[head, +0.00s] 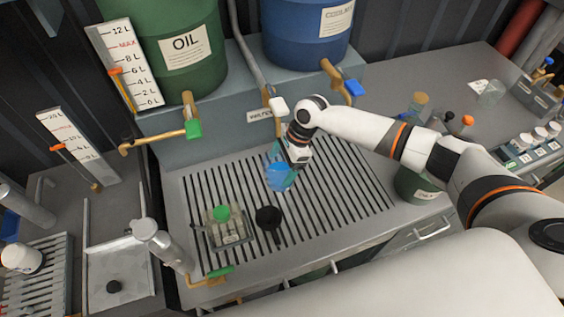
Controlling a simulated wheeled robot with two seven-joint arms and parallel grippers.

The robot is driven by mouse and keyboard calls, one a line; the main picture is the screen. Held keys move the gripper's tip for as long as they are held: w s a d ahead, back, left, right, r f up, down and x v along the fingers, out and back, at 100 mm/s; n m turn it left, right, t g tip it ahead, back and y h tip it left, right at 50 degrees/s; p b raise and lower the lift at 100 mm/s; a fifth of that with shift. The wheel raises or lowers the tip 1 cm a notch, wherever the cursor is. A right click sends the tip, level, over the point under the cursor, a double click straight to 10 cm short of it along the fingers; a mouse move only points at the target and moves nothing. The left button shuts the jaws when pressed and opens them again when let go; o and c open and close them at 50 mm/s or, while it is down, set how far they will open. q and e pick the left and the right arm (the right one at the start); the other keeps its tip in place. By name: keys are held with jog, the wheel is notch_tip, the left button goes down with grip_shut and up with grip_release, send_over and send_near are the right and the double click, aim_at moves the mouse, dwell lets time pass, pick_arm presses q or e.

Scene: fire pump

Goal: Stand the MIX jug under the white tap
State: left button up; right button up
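My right gripper (291,162) reaches in from the right over the slotted drain grate. It appears shut on a translucent blue jug (278,178), taken to be the MIX jug; no label is readable on it. The fingertips are partly hidden. The white tap (279,106) has a brass pipe and sits on the front of the grey tank stand, behind and just above the gripper. The jug is in front of this tap, nearer the camera. I cannot tell its exact height above the grate. My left gripper is not in view.
A green OIL drum (180,50) and a blue drum (305,35) stand behind. A green-handled tap (193,129) and a blue-handled tap (354,88) flank the white one. A caddy (226,231) and a black funnel-like item (268,217) occupy the grate's front left.

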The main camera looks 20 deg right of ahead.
jog(key=shift+o, duration=0.7)
